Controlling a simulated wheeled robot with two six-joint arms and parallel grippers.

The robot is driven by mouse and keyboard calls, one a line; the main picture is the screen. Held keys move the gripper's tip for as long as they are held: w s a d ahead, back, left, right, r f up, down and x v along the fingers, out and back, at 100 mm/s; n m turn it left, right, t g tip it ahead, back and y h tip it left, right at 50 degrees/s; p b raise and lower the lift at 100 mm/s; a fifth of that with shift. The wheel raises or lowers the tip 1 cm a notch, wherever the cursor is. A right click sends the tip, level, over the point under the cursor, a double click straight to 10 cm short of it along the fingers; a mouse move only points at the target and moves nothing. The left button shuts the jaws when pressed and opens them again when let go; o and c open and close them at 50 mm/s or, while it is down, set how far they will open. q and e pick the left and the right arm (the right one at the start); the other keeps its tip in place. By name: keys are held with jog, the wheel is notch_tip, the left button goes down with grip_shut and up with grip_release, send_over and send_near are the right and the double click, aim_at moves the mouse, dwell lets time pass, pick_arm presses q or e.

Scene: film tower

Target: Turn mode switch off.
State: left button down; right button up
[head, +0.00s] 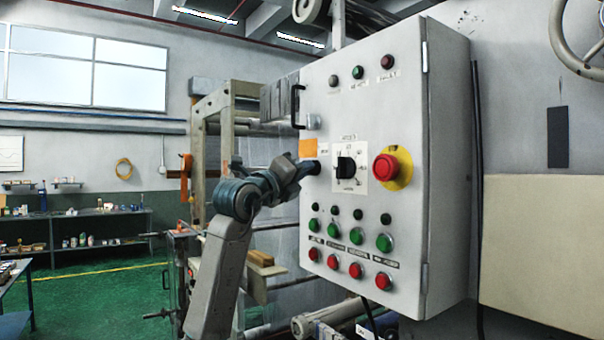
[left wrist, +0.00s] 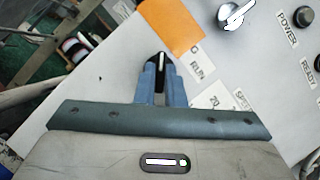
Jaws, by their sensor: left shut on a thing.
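The grey control panel (head: 400,80) fills the middle and right of the head view. The mode switch appears to be the small black knob with a white line in the left wrist view (left wrist: 161,61), beside a RUN label (left wrist: 199,66). My left gripper (head: 309,169) reaches it at the panel's left side, just below the orange note. In the left wrist view its blue fingers (left wrist: 160,84) are closed on the knob from either side. The white line runs roughly along the fingers. In the head view the gripper mostly hides this knob. My right gripper is in neither view.
Right of the gripper are a large black rotary selector (head: 346,165) and a red emergency button (head: 385,167) on yellow. Green buttons (head: 384,243) and red buttons (head: 383,281) sit below. A silver key-like knob (head: 313,122) and the orange note (head: 307,148) are above.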

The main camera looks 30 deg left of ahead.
pick_arm(q)
jog(key=shift+w+f, duration=0.1)
jog(key=shift+f, duration=0.1)
jog(key=c, duration=1.5)
grip_release()
jog(key=shift+d, duration=0.1)
jog(key=shift+r, duration=0.1)
jog(key=b+v, duration=0.5)
jog(key=v, duration=0.5)
jog(key=shift+s+b, duration=0.35)
jog(key=shift+b, duration=0.05)
